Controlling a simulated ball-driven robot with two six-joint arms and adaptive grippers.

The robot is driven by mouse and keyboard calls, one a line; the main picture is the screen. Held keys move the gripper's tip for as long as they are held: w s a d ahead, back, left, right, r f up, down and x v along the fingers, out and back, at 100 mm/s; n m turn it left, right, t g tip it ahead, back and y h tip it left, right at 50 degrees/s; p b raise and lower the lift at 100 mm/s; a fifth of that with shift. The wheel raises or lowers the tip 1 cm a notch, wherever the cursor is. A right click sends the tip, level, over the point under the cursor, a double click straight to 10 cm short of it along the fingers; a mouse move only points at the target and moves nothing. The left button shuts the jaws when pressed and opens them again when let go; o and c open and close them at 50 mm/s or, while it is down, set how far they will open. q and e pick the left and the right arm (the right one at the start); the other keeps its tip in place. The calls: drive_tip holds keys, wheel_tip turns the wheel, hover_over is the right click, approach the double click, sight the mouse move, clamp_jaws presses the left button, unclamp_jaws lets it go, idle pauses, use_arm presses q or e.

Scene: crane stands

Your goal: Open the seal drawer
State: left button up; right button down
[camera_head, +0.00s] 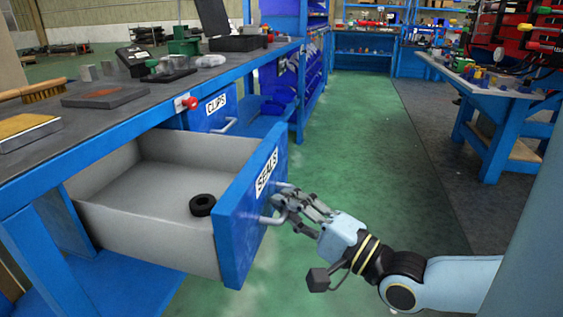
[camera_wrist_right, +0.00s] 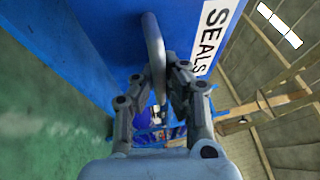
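The seal drawer (camera_head: 248,207) has a blue front with a white SEALS label (camera_head: 267,172). It stands well out from the bench, and its grey inside shows. A black ring (camera_head: 202,205) lies in it. The drawer's grey bar handle (camera_head: 269,219) is on the front face. My right gripper (camera_head: 281,201) is at this handle. In the right wrist view the handle (camera_wrist_right: 153,45) runs between the two fingers of the gripper (camera_wrist_right: 155,80), which are close on either side of it. The SEALS label (camera_wrist_right: 213,35) shows beside them. My left gripper is not in view.
The blue bench (camera_head: 130,110) carries a brush (camera_head: 32,91), blocks and tools. A shut CLIPS drawer (camera_head: 208,112) sits farther along. The green floor (camera_head: 350,140) is clear in front of the drawer. Another bench (camera_head: 490,92) stands at the right.

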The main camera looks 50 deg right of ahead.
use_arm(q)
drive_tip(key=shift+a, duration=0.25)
use_arm(e)
drive_tip(key=shift+s+f, duration=0.1)
drive_tip(key=shift+f, duration=0.15)
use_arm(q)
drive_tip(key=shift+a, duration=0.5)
use_arm(e)
drive_tip(key=c, duration=1.4)
unclamp_jaws()
drive_tip(key=shift+r, duration=0.1)
drive_tip(key=shift+s, duration=0.1)
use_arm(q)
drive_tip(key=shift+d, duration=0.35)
use_arm(e)
drive_tip(key=s, duration=0.3)
drive_tip(key=s+f, duration=0.1)
drive_tip(key=s, duration=0.3)
drive_tip(key=s+f, duration=0.1)
drive_tip(key=s, duration=0.3)
drive_tip(key=shift+s, duration=0.25)
